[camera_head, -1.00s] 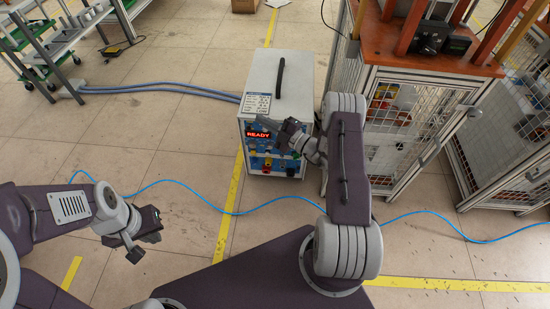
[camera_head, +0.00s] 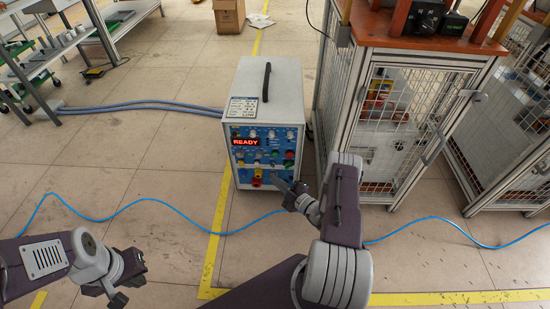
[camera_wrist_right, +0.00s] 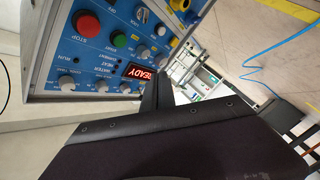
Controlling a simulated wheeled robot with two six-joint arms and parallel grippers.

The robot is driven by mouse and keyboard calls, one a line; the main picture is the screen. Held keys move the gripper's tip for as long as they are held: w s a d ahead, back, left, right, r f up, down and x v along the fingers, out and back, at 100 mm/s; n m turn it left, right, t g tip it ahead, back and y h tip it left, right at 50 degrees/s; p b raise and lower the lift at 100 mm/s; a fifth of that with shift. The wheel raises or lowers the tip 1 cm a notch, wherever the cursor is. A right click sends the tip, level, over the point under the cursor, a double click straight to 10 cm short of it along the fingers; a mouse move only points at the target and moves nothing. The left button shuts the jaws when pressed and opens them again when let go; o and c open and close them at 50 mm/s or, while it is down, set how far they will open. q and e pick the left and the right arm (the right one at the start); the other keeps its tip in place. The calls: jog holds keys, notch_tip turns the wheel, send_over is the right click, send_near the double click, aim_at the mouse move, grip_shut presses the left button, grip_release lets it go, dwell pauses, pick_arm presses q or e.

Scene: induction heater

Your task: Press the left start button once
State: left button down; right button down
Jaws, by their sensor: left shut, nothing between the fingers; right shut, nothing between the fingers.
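The heater box (camera_head: 276,82) has a blue front panel with a lit red READY display (camera_head: 246,142), knobs and coloured buttons. In the right wrist view the panel is turned, with a red STOP button (camera_wrist_right: 87,25) and a green button (camera_wrist_right: 119,40) near it. The green button also shows at the panel's right in the head view (camera_head: 289,163). My right gripper (camera_head: 276,180) is shut and empty in front of the lower panel; contact cannot be told. My left gripper (camera_head: 128,287) is shut and empty at lower left.
A caged workstation (camera_head: 385,125) stands close to the right of the box. A blue cable (camera_head: 160,202) crosses the floor in front. Blue-grey hoses (camera_head: 150,105) run left from the box.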

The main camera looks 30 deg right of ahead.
aim_at(275, 154)
jog(key=w+d+b, duration=0.4)
jog(key=w+b, duration=0.1)
jog(key=w, duration=0.2)
jog(key=shift+w+d, duration=0.25)
jog(key=shift+w, duration=0.05)
dwell(2.0)
jog(key=shift+w+d+b, duration=0.25)
jog(key=shift+w+b, duration=0.05)
jog(key=shift+b, duration=0.1)
